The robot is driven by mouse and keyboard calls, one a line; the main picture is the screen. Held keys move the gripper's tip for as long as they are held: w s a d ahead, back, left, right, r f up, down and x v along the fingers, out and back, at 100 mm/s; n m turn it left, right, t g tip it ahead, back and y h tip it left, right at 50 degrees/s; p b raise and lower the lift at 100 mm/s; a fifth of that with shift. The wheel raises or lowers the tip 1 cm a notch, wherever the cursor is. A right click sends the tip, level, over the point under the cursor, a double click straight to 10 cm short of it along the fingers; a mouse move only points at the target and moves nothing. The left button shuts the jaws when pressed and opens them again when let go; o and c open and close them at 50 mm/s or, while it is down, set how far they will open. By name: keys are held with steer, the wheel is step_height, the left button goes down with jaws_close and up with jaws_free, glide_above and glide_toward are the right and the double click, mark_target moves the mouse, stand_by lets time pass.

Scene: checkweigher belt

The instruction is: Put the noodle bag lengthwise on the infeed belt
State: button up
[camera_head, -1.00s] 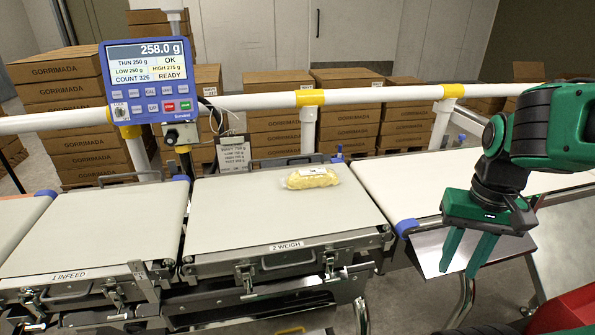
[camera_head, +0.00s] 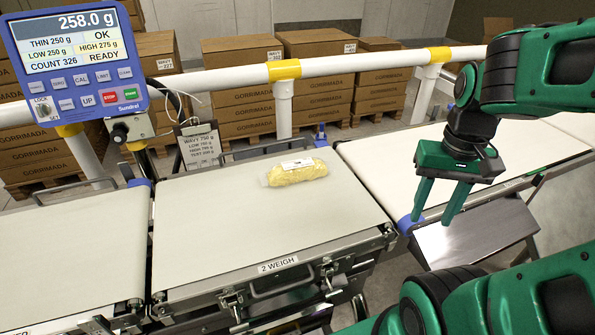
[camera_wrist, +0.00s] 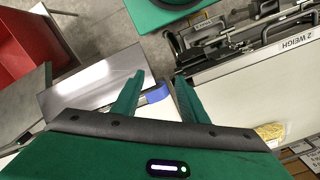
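The noodle bag (camera_head: 297,172), a clear pack of yellow noodles with a white label, lies on the weigh belt (camera_head: 215,235) marked "2 WEIGH", toward its far right part. It also shows at the right of the wrist view (camera_wrist: 270,132), partly cut off by my gripper body. The infeed belt (camera_head: 75,250) is the belt at the left; its near part runs out of the picture. My gripper (camera_head: 432,220) is open and empty, fingers pointing down, to the right of the bag near the outfeed side. Its two fingers also show apart in the wrist view (camera_wrist: 157,95).
The blue weigher display (camera_head: 80,65) reads 258.0 g and OK. A white rail (camera_head: 370,62) with yellow clamps runs behind the belts. A third belt (camera_head: 400,165) lies right, with a metal plate (camera_head: 475,235) before it. Stacked cartons (camera_head: 240,90) stand behind.

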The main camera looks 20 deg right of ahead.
steer(key=o, duration=0.5)
steer(key=shift+a+r+m, duration=0.2)
steer(key=shift+r+m, duration=0.1)
steer(key=shift+r, duration=0.35)
steer(key=m+y, duration=0.2)
steer(key=m, duration=0.9)
glide_toward(300, 163)
steer(key=shift+s+d+f, duration=0.15)
steer(key=shift+s+f, duration=0.05)
steer(key=shift+f, duration=0.1)
steer(key=shift+w+a+f, duration=0.15)
steer(key=shift+a+f, duration=0.05)
steer(key=shift+f, duration=0.1)
steer(key=shift+m, duration=0.3)
steer(key=shift+a+f, duration=0.3)
steer(key=shift+f, duration=1.35)
steer(key=shift+a+f, duration=0.35)
steer(key=shift+f, duration=1.35)
steer(key=shift+a+f, duration=0.3)
steer(key=shift+f, duration=1.35)
